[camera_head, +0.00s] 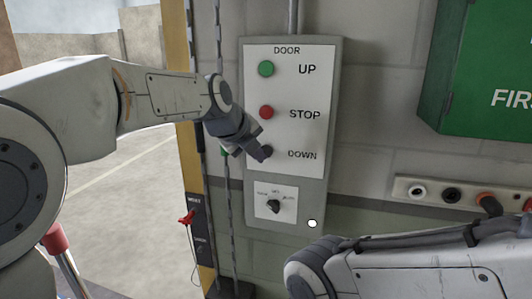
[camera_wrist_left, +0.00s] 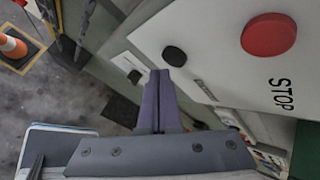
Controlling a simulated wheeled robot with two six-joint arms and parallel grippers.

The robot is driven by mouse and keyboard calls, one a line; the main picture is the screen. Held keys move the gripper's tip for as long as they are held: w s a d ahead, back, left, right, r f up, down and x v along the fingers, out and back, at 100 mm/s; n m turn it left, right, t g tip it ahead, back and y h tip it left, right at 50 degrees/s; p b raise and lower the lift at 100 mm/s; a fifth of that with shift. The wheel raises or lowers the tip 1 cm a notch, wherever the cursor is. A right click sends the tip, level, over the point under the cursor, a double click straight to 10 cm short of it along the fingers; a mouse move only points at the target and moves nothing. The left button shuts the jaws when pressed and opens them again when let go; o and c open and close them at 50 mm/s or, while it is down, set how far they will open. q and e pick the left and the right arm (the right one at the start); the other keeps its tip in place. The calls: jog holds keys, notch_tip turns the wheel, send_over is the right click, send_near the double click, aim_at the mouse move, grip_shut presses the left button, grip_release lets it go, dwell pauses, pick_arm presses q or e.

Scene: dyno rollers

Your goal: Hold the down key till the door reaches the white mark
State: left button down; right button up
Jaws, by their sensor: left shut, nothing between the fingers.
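The door control panel (camera_head: 328,120) is on the wall in the head view, with a green UP button (camera_head: 266,69), a red STOP button (camera_head: 266,112) and a dark DOWN button (camera_head: 267,149). My left gripper (camera_head: 262,154) is shut and empty, its tip at the DOWN button and partly covering it. In the left wrist view the shut fingers (camera_wrist_left: 159,78) end close beside the black DOWN button (camera_wrist_left: 174,56). I cannot tell whether they touch it. I cannot make out the door's edge or the white mark. My right gripper is out of view.
Below the buttons are a selector switch (camera_head: 274,206) and a small white lamp (camera_head: 312,223). A yellow post (camera_head: 181,60) and hanging chains stand left of the panel. A green cabinet (camera_head: 490,70) and a socket strip (camera_head: 433,192) are to the right.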

pick_arm(q)
jog(key=shift+w, duration=0.15)
jog(key=shift+w+d, duration=0.15)
jog(key=shift+w, duration=0.1)
jog(key=shift+w+d, duration=0.1)
jog(key=shift+w, duration=0.3)
dwell(7.2)
